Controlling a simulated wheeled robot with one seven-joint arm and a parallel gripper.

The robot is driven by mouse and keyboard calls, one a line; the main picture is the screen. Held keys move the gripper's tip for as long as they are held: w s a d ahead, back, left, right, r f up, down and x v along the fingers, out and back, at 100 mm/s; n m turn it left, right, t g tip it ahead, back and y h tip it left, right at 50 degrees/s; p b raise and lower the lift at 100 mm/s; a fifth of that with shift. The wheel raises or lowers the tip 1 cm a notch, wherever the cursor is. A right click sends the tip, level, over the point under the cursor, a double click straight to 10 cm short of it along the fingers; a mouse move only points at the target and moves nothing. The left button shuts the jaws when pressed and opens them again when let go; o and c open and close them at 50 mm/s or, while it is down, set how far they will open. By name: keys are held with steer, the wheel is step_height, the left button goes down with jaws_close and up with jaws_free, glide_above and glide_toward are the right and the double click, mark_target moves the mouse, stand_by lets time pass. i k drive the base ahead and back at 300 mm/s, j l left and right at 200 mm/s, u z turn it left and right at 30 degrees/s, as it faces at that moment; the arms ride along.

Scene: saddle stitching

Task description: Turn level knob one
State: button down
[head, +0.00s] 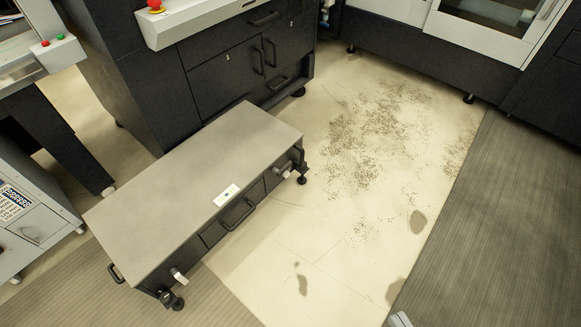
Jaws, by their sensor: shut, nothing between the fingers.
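A low grey-topped platform (190,185) with dark sides stands on the floor at left centre. A light grey knob or lever (179,275) sticks out from its near front corner, just above a black levelling foot (177,302). A similar light knob (283,170) sticks out near its far right corner, by another black foot (302,177). I cannot tell which of these is level knob one. My gripper cannot be made out. A small pale piece (400,320) at the bottom edge is too cut off to identify.
A dark cabinet (225,75) with handles stands behind the platform. Machines with buttons (60,37) are at left, a large machine (460,40) at the back right. The pale floor (320,240) right of the platform is free, with dark specks and stains. A grey ribbed mat (490,240) lies at right.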

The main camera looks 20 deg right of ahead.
mark_target(165, 298)
steer(key=l, duration=0.5)
steer(key=i+l, duration=0.15)
steer(key=l, duration=0.4)
steer(key=i+j, duration=0.1)
steer(key=j, duration=0.95)
steer(key=i+j, duration=0.15)
steer(key=j, duration=0.4)
steer(key=i+j+u, duration=0.1)
steer(key=j+u, duration=0.15)
steer(key=j, duration=0.15)
steer(key=i+j+u, duration=0.1)
steer(key=j+u, duration=0.15)
steer(key=j, duration=0.2)
steer(key=i+j+u, duration=0.5)
steer(key=j, duration=0.2)
steer(key=k+u, duration=0.1)
steer(key=u, duration=0.35)
